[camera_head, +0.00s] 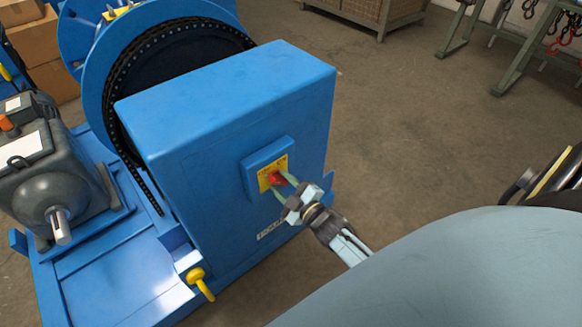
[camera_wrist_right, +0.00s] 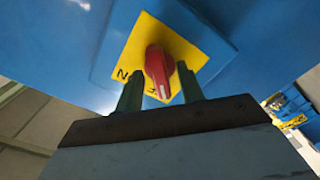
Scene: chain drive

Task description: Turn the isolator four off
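The isolator is a red rotary knob (camera_head: 277,179) on a yellow plate (camera_head: 265,180), mounted on a blue box on the side of the blue cabinet. In the right wrist view the red knob (camera_wrist_right: 158,70) stands in front of the yellow plate (camera_wrist_right: 190,52), with a pale mark near its lower end. My right gripper (camera_head: 285,186) is at the knob. In the wrist view its two green fingers (camera_wrist_right: 160,88) are apart, one on each side of the knob. I see a gap beside the knob, but cannot tell contact at its lower end. My left gripper is not in view.
The blue cabinet (camera_head: 230,100) stands on a blue base frame (camera_head: 110,280). A large wheel with a black chain (camera_head: 125,75) is behind it, and a grey motor (camera_head: 50,165) is at left. A yellow handle (camera_head: 201,283) sticks out low at the front. Open floor (camera_head: 420,130) lies to the right.

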